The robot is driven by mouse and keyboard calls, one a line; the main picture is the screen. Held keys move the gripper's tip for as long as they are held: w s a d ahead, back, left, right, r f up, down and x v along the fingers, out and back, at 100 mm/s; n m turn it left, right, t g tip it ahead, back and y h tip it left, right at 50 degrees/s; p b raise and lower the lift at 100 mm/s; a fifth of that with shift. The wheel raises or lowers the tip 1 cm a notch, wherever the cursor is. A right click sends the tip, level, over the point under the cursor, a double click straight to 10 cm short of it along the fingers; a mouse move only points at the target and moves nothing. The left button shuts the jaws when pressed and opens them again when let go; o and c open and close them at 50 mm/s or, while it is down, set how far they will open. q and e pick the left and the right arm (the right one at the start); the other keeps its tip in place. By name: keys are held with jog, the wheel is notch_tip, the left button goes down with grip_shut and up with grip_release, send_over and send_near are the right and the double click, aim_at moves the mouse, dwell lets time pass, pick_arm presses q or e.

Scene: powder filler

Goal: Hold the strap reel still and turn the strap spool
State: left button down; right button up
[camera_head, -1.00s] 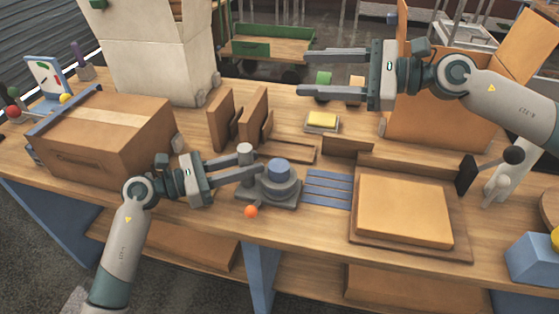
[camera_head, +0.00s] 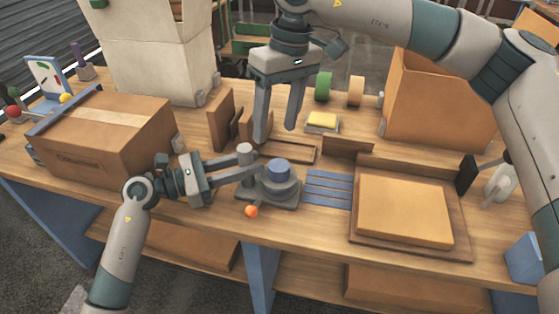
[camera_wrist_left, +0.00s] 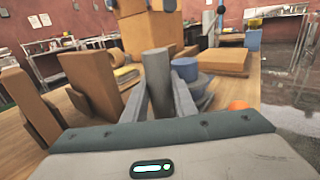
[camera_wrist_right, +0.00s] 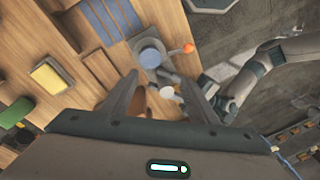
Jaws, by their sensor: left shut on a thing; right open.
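The strap reel (camera_head: 262,195) is a grey base on the wooden table, with an upright grey post (camera_head: 245,151) at its left and an orange ball (camera_head: 251,211) at its front. The strap spool (camera_head: 279,172), round with a blue-grey top, sits on it. My left gripper (camera_head: 250,169) is shut on the grey post, which stands between its fingers in the left wrist view (camera_wrist_left: 156,80). My right gripper (camera_head: 276,134) is open and empty, pointing down above and behind the reel. The right wrist view shows the spool (camera_wrist_right: 151,57) beyond its fingers.
Blue straps (camera_head: 328,188) lie right of the reel, beside a tray with a flat cardboard piece (camera_head: 405,211). A closed carton (camera_head: 105,137) stands left. Upright brown panels (camera_head: 220,118), a yellow block (camera_head: 322,119) and an open box (camera_head: 436,105) stand behind.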

aim_at(280, 165)
jog(key=shift+w+d+r+n+h, duration=0.1)
jog(key=shift+d+r+n+h, duration=0.15)
jog(key=shift+n+h, duration=0.2)
jog(key=shift+w+d+r+n+h, duration=0.1)
jog(key=shift+r+n+h, duration=0.15)
jog(key=shift+n+h, duration=0.2)
jog(key=shift+s+f, duration=0.1)
jog(key=shift+f, duration=5.9)
jog(key=c, duration=1)
